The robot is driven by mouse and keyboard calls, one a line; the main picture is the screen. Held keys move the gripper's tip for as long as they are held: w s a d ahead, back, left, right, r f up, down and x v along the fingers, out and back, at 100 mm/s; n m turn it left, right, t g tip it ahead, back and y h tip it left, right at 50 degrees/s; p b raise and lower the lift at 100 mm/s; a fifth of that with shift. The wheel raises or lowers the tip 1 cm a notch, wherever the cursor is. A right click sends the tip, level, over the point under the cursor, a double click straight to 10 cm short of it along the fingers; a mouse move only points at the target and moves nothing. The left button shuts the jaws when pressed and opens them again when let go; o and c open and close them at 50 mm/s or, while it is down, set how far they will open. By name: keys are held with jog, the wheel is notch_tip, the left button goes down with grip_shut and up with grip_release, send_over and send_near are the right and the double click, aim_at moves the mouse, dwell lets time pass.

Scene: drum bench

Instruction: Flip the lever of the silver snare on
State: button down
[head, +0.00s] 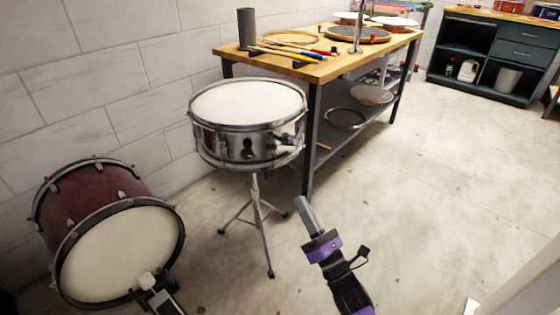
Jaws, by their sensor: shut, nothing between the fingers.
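The silver snare (245,147) stands upright on a tripod stand (257,205) left of the picture's middle. It has a white top head and a shiny shell. A small dark fitting shows on the shell's right side, facing my gripper; whether it is the lever, and how it is set, is too small to tell. My gripper (304,203) is shut and empty. It points up and left, below and to the right of the snare, and looks apart from it. The far side of the snare is hidden.
A red bass drum (92,215) with a pedal (152,290) stands at lower left. A wooden-topped workbench (305,68) with drumsticks and hoops stands behind the snare. A dark cabinet (490,50) is at back right.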

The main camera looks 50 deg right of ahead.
dwell(0.4)
send_near(284, 148)
jog(key=w+a+r, duration=0.3)
jog(key=w+r, duration=0.2)
jog(key=shift+w, duration=0.15)
jog(key=shift+r, duration=0.2)
